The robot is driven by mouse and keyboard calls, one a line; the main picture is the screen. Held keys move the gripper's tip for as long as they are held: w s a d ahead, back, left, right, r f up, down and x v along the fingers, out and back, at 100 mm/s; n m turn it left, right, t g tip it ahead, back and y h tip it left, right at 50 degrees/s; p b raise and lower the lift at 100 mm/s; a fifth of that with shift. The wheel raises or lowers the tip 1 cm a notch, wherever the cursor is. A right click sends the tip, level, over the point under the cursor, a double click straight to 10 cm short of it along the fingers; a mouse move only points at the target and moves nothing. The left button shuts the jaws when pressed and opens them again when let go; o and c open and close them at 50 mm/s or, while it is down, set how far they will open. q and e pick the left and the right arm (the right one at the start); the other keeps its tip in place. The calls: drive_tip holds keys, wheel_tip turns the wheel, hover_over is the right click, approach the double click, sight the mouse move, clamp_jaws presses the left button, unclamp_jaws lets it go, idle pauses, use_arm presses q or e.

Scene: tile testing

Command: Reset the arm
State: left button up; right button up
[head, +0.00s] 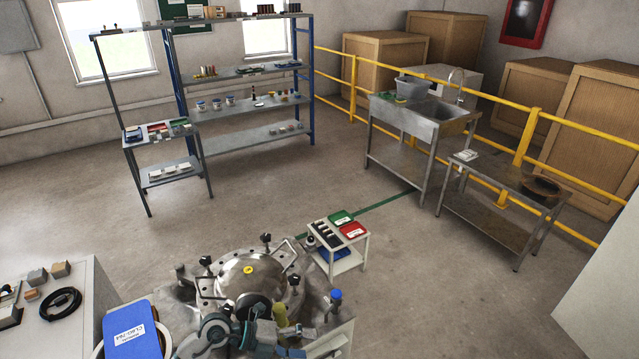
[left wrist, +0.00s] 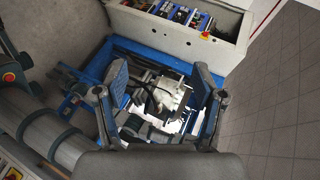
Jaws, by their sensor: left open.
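My left gripper (head: 280,343) shows at the bottom of the head view, in front of the round metal machine (head: 248,285) with a yellow mark on its top. In the left wrist view my left gripper (left wrist: 161,75) has its two padded fingers spread wide with nothing between them. Beyond the fingers lies a white and metal mechanism (left wrist: 165,95) in a blue frame (left wrist: 95,65), apart from the pads as far as I can tell. My right gripper is not in either view.
A small white cart (head: 345,262) with green and red trays stands just beyond the machine. A blue labelled case (head: 134,330) and a bench (head: 75,312) are at lower left. Shelving (head: 245,110), a sink (head: 425,115) and a steel table (head: 500,195) stand farther off, with open floor between.

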use_arm(q)
wheel_tip(320, 180, up, 8)
drive_tip(key=d+n+t+h, duration=0.3)
drive_tip(key=n+t+h, duration=0.2)
drive_tip(key=t+h, duration=0.1)
drive_tip(key=w+a+n+t+y, duration=0.3)
drive_tip(key=a+n+t+y, duration=0.4)
drive_tip(key=n+t, duration=0.55)
drive_tip(key=s+a+f+n+g+y, duration=0.3)
drive_tip(key=a+f+n+g+y, duration=0.1)
drive_tip(key=a+f+n+y, duration=1)
drive_tip(key=s+f+g+h, duration=0.1)
drive_tip(key=s+f+g, duration=0.6)
drive_tip(key=s, duration=0.5)
drive_tip(key=s+f+g+h, duration=0.1)
drive_tip(key=s+f+g, duration=0.4)
drive_tip(key=s+f, duration=0.5)
wheel_tip(320, 180, down, 24)
drive_tip(key=s+d+g, duration=0.1)
drive_tip(key=s, duration=0.2)
drive_tip(key=s+a+f+g, duration=0.1)
drive_tip(key=s+a+f, duration=0.2)
drive_tip(key=s+f, duration=1.4)
drive_tip(key=shift+s+f+m, duration=0.2)
drive_tip(key=shift+s+m, duration=0.15)
drive_tip(key=shift+s, duration=0.1)
